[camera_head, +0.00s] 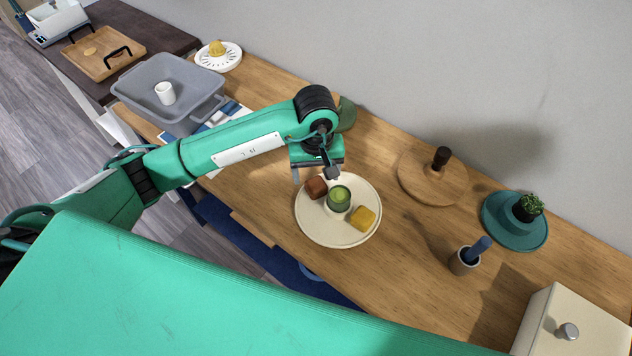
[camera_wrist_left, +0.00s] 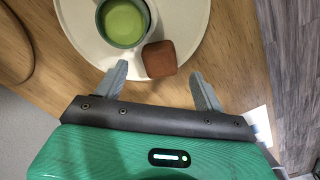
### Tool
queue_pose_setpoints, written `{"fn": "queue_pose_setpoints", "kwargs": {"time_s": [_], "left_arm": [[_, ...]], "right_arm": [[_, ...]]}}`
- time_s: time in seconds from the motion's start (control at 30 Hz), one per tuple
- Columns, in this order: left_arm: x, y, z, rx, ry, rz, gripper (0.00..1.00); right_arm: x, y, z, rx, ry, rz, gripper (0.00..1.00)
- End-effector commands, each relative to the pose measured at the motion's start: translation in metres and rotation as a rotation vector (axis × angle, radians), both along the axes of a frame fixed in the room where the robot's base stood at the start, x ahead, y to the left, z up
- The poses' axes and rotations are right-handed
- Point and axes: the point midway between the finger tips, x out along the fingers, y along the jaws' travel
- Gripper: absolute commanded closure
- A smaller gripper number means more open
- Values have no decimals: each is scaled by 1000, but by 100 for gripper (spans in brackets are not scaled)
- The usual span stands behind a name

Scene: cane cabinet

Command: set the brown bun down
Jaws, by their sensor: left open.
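The brown bun (camera_head: 316,187) rests on the left part of a round cream plate (camera_head: 313,229). It also shows in the left wrist view (camera_wrist_left: 160,60), beside a green cup. My left gripper (camera_head: 318,172) is just behind the bun at the plate's edge. In the wrist view its two fingers (camera_wrist_left: 160,88) are spread wide, with a gap between them and the bun. Nothing is held between the fingers. My right gripper is not in view.
The green cup (camera_head: 339,198) and a yellow block (camera_head: 362,219) share the plate. A wooden lid (camera_head: 418,180), a teal dish with a plant (camera_head: 512,232), a small pot (camera_head: 464,262) and a cream box (camera_head: 560,330) stand to the right. A grey bin (camera_head: 150,85) stands left.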

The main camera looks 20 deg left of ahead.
Motion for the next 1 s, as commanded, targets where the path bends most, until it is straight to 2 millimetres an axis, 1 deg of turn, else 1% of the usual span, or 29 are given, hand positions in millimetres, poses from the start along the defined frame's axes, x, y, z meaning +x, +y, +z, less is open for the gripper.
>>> {"fn": "queue_pose_setpoints", "kwargs": {"time_s": [0.03,0.2,0.4,0.6,1.0], "left_arm": [[1,1,9,1,-6,-2,29],[1,1,41,1,-4,-1,29],[1,0,67,0,-3,1,29],[0,1,78,0,-1,0,29],[0,1,79,1,0,1,29]], "right_arm": [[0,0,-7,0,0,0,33],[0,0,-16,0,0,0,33],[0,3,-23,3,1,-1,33],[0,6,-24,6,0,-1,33],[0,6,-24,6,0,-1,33]]}}
